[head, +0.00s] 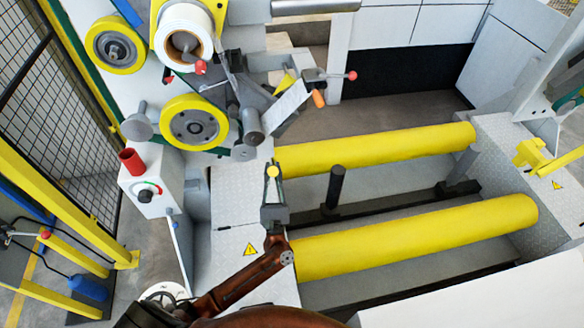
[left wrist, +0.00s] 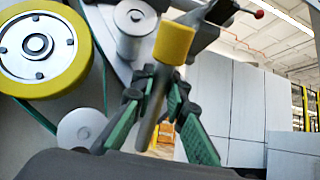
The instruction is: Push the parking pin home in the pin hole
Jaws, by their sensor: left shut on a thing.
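The parking pin has a yellow head (head: 272,171) in the head view. In the left wrist view the yellow head (left wrist: 174,43) is at the top and a grey shaft (left wrist: 155,108) runs down between the fingers, slightly tilted in the picture. My left gripper (head: 273,192) is shut on the pin's shaft, with green finger pads on both sides in the left wrist view (left wrist: 157,92). It is in front of the machine's left side, near the left end of the yellow rollers. I cannot make out the pin hole. My right gripper is not in view.
Two long yellow rollers (head: 420,235) lie to the right, with a dark upright post (head: 335,187) between them. The wrapping head with yellow-rimmed wheels (head: 194,124) and a red-knobbed lever (head: 351,75) stands behind. A control box with a red button (head: 131,160) is at the left.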

